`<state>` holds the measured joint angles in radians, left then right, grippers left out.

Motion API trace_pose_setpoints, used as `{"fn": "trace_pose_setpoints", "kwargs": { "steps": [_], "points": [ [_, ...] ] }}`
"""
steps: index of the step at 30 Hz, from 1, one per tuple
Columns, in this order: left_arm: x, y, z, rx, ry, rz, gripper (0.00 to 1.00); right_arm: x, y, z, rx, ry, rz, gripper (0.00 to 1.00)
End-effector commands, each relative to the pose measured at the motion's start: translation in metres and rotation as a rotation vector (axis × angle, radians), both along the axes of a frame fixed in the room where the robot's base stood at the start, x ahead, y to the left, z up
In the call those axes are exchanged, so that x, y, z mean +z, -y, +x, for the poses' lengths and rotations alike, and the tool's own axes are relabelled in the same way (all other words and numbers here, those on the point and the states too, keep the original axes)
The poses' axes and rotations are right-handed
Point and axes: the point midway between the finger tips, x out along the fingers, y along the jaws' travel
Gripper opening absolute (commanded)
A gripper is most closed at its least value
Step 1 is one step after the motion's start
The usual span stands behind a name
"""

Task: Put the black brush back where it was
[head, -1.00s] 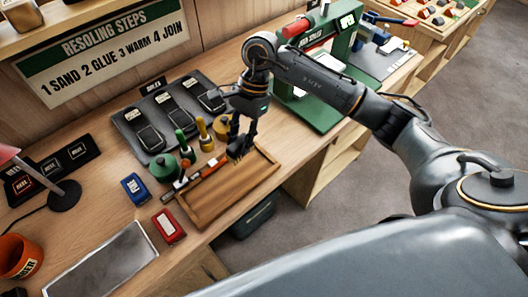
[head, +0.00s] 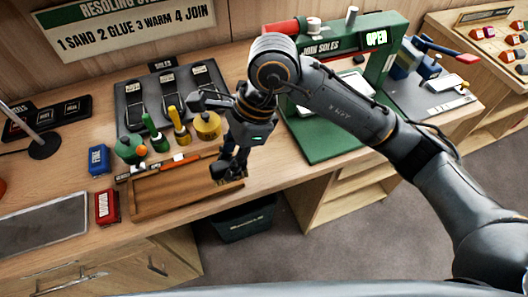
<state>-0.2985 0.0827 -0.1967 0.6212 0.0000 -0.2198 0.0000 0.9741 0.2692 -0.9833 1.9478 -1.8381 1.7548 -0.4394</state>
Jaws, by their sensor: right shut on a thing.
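My right gripper (head: 232,172) is shut just above the right end of the wooden tray (head: 165,207), fingers pointing down. It holds a dark thing that I take for the black brush (head: 221,170); its outline merges with the black fingers, so its exact shape and tilt are hard to tell. Whether it touches the tray is unclear. The tray's brown floor is otherwise bare. An orange-handled tool (head: 183,161) lies along the tray's back edge. My left gripper is not in view.
Green and yellow glue pots with upright handles, such as the yellow pot (head: 207,125), stand behind the tray. A blue box (head: 98,160) and a red box (head: 107,206) stand to its left. The green press (head: 325,135) stands to the right.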

Motion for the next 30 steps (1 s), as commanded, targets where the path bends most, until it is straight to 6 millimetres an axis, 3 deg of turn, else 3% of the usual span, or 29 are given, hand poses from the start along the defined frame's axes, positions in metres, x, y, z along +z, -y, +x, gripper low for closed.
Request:
{"fn": "trace_pose_setpoints", "kwargs": {
  "steps": [1, 6, 12, 18, 26, 30],
  "points": [
    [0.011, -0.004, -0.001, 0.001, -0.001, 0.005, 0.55, -0.001, 0.008, 0.012, -0.010, -0.007, -0.003, 0.00],
    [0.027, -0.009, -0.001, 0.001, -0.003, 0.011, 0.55, -0.020, 0.028, 0.049, -0.008, -0.006, -0.002, 0.00],
    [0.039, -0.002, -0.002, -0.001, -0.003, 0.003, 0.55, -0.058, 0.042, 0.077, -0.004, -0.006, -0.001, 0.00],
    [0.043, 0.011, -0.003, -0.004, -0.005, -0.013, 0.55, -0.077, 0.048, 0.090, -0.001, -0.002, 0.001, 0.00],
    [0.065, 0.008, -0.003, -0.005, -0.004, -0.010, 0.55, -0.105, 0.051, 0.094, -0.001, -0.004, 0.001, 0.00],
    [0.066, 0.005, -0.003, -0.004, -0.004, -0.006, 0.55, -0.115, 0.051, 0.095, 0.001, 0.000, 0.000, 0.00]
  ]
}}
